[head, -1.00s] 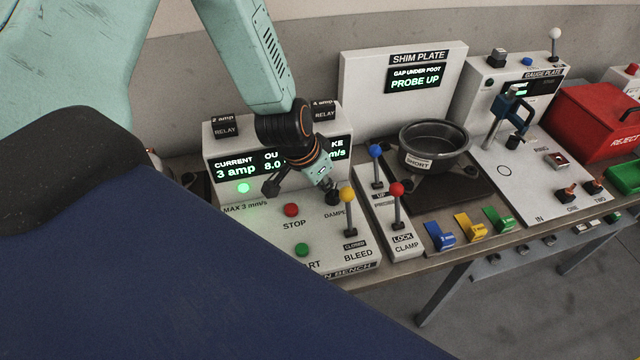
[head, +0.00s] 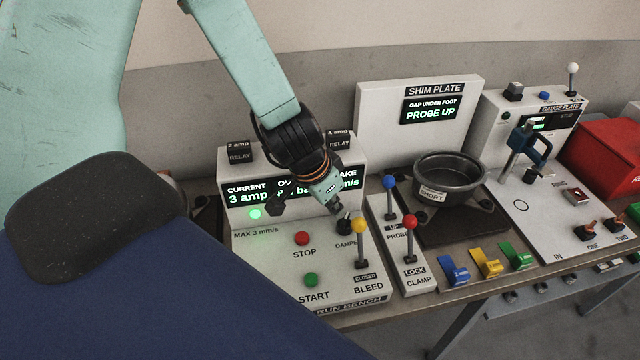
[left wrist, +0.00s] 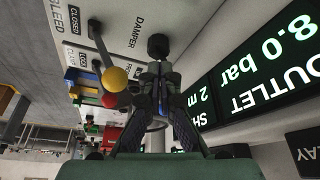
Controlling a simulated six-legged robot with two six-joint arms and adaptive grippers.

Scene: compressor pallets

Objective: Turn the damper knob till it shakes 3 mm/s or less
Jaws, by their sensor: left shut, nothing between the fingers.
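The damper knob (head: 344,225) is a small black knob on the run bench (head: 268,262), right of the red stop button. It also shows in the left wrist view (left wrist: 157,45), just past my fingertips. My left gripper (head: 336,207) is shut and empty at the knob; I cannot tell whether it touches. The bench display (head: 247,193) reads 3 amp current. In the left wrist view the display (left wrist: 262,70) reads 8.0 bar outlet, and the shake value shows a 2 beside fingers that hide part of it. A label says max 3 mm/s. My right gripper is not in view.
The yellow-ball bleed lever (head: 360,240) stands close right of the knob, marked closed. The blue-ball probe lever (head: 389,195) and red-ball clamp lever (head: 410,238) stand further right. The stop button (head: 302,238) and green start button (head: 310,280) are left of the knob.

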